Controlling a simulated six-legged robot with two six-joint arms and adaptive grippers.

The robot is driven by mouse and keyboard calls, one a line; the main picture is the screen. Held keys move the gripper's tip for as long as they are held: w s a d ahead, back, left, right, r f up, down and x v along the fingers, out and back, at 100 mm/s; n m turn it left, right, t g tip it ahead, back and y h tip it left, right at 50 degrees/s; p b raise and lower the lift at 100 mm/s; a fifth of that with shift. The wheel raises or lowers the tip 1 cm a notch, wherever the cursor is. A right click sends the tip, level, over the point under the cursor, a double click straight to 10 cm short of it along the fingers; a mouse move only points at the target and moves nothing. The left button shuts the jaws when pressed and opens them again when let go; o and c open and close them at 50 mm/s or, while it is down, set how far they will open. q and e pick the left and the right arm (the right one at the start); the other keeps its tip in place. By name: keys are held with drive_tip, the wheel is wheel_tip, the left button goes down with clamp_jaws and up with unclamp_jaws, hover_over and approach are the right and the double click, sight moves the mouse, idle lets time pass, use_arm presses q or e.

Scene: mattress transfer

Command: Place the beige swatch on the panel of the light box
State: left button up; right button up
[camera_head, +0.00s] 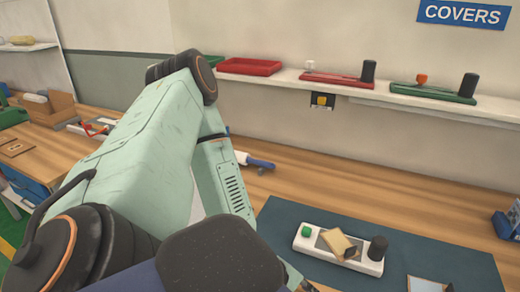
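A white device, which looks like the light box (309,247), lies on a dark blue mat. It has a green button at its left and a black cylinder at its right. A beige piece that looks like the swatch (338,242) is on its middle, over the panel, sitting at an angle. I cannot tell whether it lies flat. My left arm comes in from the left and bends down toward the mat. Only a dark bit of its gripper end (309,286) shows at the bottom edge, left of and below the light box. My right gripper is not in view.
The dark blue mat (440,256) covers the front of the wooden bench (400,195). A blue-handled tool (260,163) lies behind it. A wall shelf holds a red tray (249,66), a red device (337,79) and a green device (433,92). A white-edged item (428,285) is at bottom right.

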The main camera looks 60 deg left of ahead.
use_arm(q)
drive_tip(key=s+d+f+m+g+y, duration=0.1)
drive_tip(key=s+f+m+g+y, duration=0.1)
drive_tip(key=s+m, duration=0.5)
drive_tip(key=s+d+f+m+g+y, duration=0.1)
drive_tip(key=s+f+m+g+y, duration=0.1)
drive_tip(key=s+f+m+g, duration=0.2)
drive_tip(key=s+m, duration=0.3)
drive_tip(key=m, duration=0.4)
drive_tip(key=shift+s+d+f, duration=0.25)
